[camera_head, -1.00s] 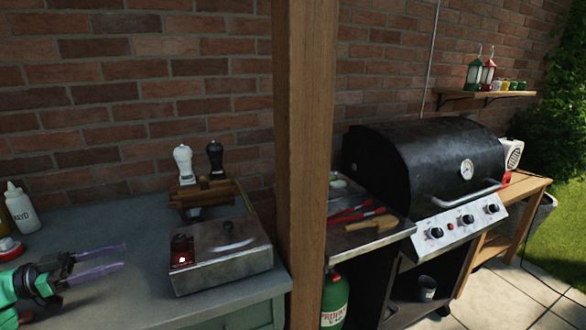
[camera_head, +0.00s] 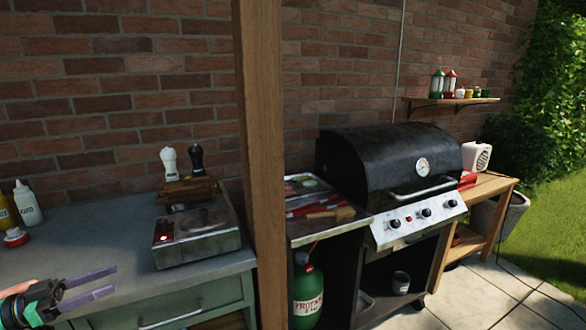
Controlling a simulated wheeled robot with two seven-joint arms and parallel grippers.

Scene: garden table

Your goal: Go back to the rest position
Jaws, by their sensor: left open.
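My left gripper (camera_head: 92,285) comes in at the lower left in the head view. Its two long fingers are apart, with nothing between them. It is over the front edge of the grey-green cabinet counter (camera_head: 105,232), clear of the things on it. My right gripper does not show.
A metal box with a red light (camera_head: 200,240) stands on the counter, near white and black shakers (camera_head: 169,160). Bottles (camera_head: 28,206) stand at the left. A wooden post (camera_head: 262,150) divides the counter from the black grill (camera_head: 385,160). A propane tank (camera_head: 308,292) stands below. Paving is clear at right.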

